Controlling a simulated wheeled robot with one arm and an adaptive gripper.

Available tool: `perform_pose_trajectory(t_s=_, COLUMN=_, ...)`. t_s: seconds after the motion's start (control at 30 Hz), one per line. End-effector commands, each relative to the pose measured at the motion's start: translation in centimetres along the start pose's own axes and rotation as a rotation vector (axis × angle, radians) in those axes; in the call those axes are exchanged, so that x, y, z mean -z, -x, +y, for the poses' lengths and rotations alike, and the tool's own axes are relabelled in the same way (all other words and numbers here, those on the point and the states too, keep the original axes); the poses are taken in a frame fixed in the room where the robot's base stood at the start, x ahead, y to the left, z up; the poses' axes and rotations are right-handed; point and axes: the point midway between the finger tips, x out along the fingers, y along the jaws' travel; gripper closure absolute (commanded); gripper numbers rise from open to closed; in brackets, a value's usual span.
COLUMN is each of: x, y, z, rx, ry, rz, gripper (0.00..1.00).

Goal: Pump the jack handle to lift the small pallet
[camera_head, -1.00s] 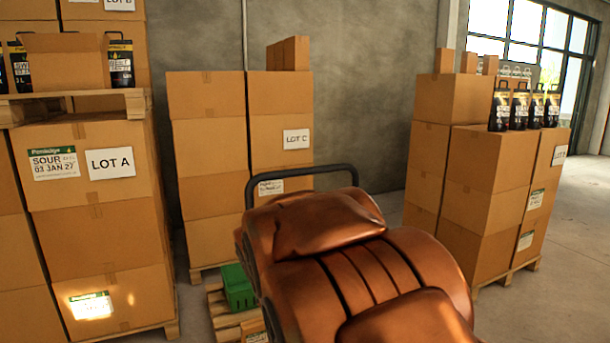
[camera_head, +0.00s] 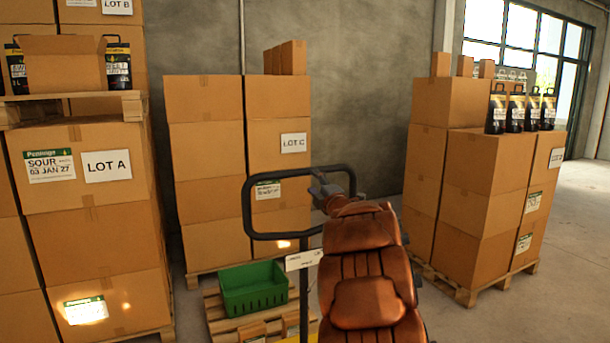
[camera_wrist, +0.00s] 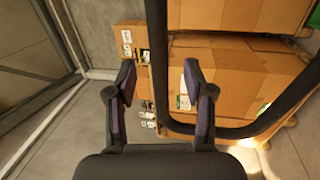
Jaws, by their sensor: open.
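The jack handle is a black rounded loop (camera_head: 250,209) standing upright in the middle of the head view, on a dark post (camera_head: 304,295). My gripper (camera_head: 322,187) is at the loop's right side, with its fingers apart. In the wrist view one side bar of the handle (camera_wrist: 157,60) runs between the open fingers (camera_wrist: 160,95), and the lower bar passes behind the right finger; contact cannot be told. The small pallet (camera_head: 221,326) is low behind the handle. It carries a green crate (camera_head: 254,298) and cardboard boxes, partly hidden by my arm and the post.
Stacked cartons marked LOT A (camera_head: 95,230) stand close on the left. LOT C cartons (camera_head: 215,150) stand behind against the wall. Another carton stack (camera_head: 480,190) with black bottles stands on a pallet to the right. Floor is clear at far right.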

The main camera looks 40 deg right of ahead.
Motion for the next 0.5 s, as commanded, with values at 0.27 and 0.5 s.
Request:
perform_pose_trajectory(t_s=0.27, x=-0.1, y=-0.8, z=0.2, rx=-0.013, ry=0.013, rz=0.015, gripper=0.47)
perform_pose_trajectory(t_s=0.5, x=0.0, y=-3.1, z=0.2, rx=-0.012, ry=0.012, rz=0.014, gripper=0.47)
